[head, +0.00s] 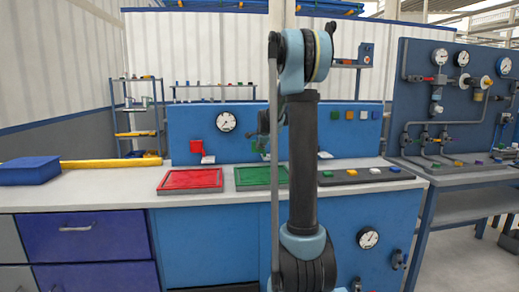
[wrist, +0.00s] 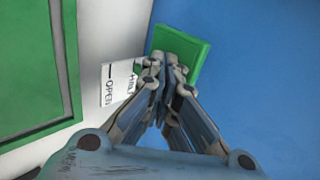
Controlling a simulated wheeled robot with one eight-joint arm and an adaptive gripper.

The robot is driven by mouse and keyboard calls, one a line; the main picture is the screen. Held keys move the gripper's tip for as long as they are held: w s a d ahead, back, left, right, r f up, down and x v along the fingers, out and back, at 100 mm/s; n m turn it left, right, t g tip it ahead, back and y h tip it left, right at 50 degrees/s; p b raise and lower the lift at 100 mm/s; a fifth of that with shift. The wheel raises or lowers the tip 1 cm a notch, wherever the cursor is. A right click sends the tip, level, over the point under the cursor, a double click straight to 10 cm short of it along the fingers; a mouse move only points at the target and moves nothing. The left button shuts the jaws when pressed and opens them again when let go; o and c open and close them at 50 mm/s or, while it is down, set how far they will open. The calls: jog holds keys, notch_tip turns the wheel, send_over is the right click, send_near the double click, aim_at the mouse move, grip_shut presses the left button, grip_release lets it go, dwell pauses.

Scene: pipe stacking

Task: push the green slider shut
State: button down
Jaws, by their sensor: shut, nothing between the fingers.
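The green slider (wrist: 186,48) is a flat green block against the blue panel at top centre of the wrist view. In the head view my arm hides most of it, and only a bit of green (head: 257,146) shows. My gripper (wrist: 166,62) is shut and empty, with its fingertips overlapping the slider's lower left edge. I cannot tell whether they touch it. A white label (wrist: 117,84) reading "OPEN" and a partly hidden word lies beside the fingertips.
A green tray (head: 250,185) and a red tray (head: 190,180) lie on the white counter. A dark strip with coloured blocks (head: 340,177) lies right. A blue box (head: 29,171) stands far left.

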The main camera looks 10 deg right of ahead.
jog(key=w, duration=0.4)
jog(key=shift+w, duration=0.25)
jog(key=shift+w+r, duration=0.1)
